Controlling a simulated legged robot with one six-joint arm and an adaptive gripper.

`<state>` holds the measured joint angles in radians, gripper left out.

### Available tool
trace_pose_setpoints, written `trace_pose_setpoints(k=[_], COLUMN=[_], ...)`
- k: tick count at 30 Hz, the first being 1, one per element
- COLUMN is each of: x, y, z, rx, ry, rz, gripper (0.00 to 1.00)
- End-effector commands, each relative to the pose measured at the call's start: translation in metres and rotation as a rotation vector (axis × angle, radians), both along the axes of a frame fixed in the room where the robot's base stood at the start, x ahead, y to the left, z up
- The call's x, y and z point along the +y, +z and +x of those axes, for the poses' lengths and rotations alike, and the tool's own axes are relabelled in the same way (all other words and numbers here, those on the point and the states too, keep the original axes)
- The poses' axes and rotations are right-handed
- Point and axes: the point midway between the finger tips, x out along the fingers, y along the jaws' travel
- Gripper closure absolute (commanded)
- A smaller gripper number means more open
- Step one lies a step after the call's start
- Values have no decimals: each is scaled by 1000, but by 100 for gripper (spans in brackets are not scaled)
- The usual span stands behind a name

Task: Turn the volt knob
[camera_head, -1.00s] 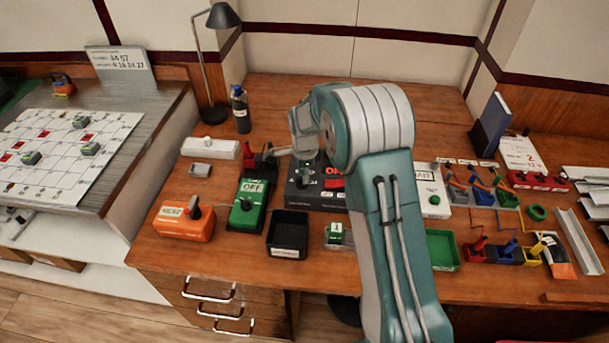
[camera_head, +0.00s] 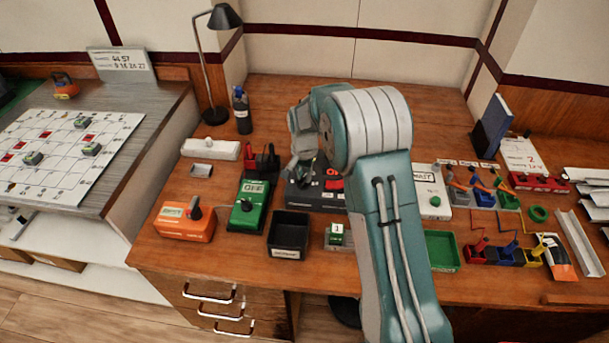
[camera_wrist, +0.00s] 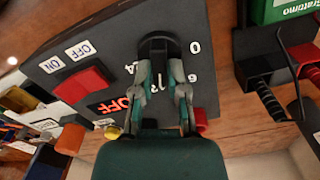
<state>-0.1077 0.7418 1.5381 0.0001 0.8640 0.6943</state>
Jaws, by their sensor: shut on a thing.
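The dark panel (camera_wrist: 205,100) fills the middle of the wrist view, with a black knob (camera_wrist: 157,45) ringed by printed numbers such as 0, 6 and 24. My gripper (camera_wrist: 160,75) is shut on this knob, one finger on each side. A red switch with ON and OFF labels (camera_wrist: 85,85) and a red OFF readout sit beside it. In the head view the panel (camera_head: 318,200) lies on the desk, partly hidden by my arm; the grip on the knob is hard to make out there.
Left of the panel are a green box marked OFF (camera_head: 248,208) and an orange box (camera_head: 184,222). A black tray (camera_head: 288,236) stands in front. Small coloured levers (camera_head: 482,190) stand to the right. The back of the desk is mostly clear.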

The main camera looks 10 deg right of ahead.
Motion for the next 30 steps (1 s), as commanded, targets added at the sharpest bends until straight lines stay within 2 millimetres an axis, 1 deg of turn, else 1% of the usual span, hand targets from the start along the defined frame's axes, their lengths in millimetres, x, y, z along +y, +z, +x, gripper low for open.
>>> trace_pose_setpoints(k=[1,4,30], x=[1,1,8], y=[1,1,1], z=[3,3,4], rx=[-10,-10,-11], ry=[42,137,963], rz=[1,1,-2], gripper=[100,100,100])
